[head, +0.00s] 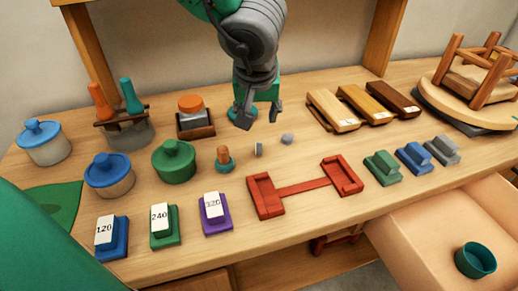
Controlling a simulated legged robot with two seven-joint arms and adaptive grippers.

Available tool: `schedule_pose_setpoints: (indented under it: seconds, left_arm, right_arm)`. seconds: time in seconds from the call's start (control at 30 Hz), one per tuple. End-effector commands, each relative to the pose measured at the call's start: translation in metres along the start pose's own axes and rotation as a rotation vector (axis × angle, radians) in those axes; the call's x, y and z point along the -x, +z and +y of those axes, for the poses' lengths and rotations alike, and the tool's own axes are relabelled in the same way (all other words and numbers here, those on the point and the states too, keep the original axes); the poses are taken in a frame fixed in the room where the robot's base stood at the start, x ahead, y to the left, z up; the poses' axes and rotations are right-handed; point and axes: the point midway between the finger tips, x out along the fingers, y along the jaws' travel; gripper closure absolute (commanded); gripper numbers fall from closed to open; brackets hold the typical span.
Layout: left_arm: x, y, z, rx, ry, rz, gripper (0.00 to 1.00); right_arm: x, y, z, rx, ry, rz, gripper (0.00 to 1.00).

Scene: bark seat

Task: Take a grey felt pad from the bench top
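Two small grey pieces that look like the felt pads sit on the wooden bench top (330,226) near its middle. One grey felt pad (258,149) seems to stand on edge, beside the small orange and teal knob. The other grey felt pad (287,139) is a little to its right and farther back. My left gripper (260,118) hangs over the bench, just behind and above the pads in the picture. Its fingers are apart with nothing between them, and it does not appear to touch either pad. My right gripper is not in view.
An orange and teal knob (225,160) stands left of the pads, with a green lidded pot (174,162) beyond. A red clamp-like frame (305,186) lies in front. Wooden blocks (367,105) lie behind right. An upturned stool (478,75) fills the right. An open drawer (415,225) juts forward.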

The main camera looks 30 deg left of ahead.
Motion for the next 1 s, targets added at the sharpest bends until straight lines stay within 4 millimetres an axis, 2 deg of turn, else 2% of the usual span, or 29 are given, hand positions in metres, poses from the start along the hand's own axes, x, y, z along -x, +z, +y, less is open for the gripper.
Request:
schedule_pose_setpoints:
  seconds: [0.13,0.4,0.53,0.77,1.0]
  left_arm:
    - [-0.013,0.007,-0.004,-0.014,-0.025,-0.016,0.61]
    - [-0.067,0.008,-0.004,-0.012,-0.025,-0.014,0.61]
    - [-0.081,0.007,-0.005,-0.013,-0.022,-0.014,0.61]
    - [-0.093,0.006,-0.004,-0.011,-0.021,-0.012,0.61]
    - [-0.130,0.006,-0.002,-0.012,-0.023,-0.013,0.61]
  right_arm:
    - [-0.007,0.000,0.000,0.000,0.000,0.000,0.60]
    - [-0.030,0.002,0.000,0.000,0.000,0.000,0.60]
    - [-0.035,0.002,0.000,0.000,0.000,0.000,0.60]
    - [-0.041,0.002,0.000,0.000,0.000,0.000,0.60]
    - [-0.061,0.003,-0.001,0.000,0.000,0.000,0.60]
